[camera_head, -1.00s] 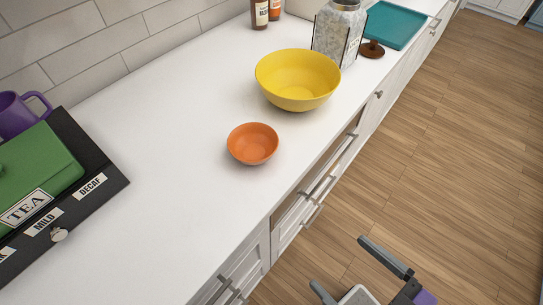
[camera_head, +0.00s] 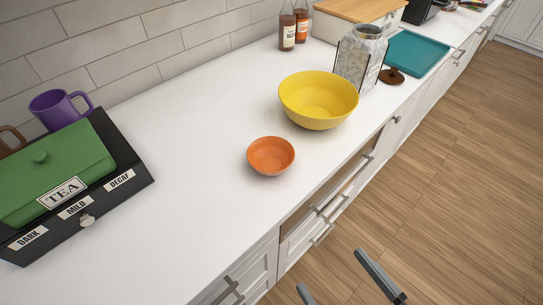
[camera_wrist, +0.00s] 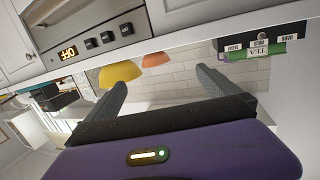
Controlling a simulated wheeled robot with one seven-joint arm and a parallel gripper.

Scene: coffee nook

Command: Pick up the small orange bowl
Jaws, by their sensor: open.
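The small orange bowl (camera_head: 271,156) stands upright on the white counter, near its front edge, in the head view. It also shows near the top of the wrist view (camera_wrist: 155,60), beyond the fingers. My gripper (camera_head: 335,285) is at the bottom of the head view, over the floor in front of the counter, and only its fingers show there. In the wrist view my gripper (camera_wrist: 160,85) has its two fingers spread wide with nothing between them. It is well apart from the bowl.
A larger yellow bowl (camera_head: 318,100) stands close behind the orange bowl to the right. A glass jar (camera_head: 361,58) and teal tray (camera_head: 416,52) are farther back. A tea box (camera_head: 70,180) and purple mug (camera_head: 60,108) are at left. Counter (camera_head: 190,200) left of the bowl is clear.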

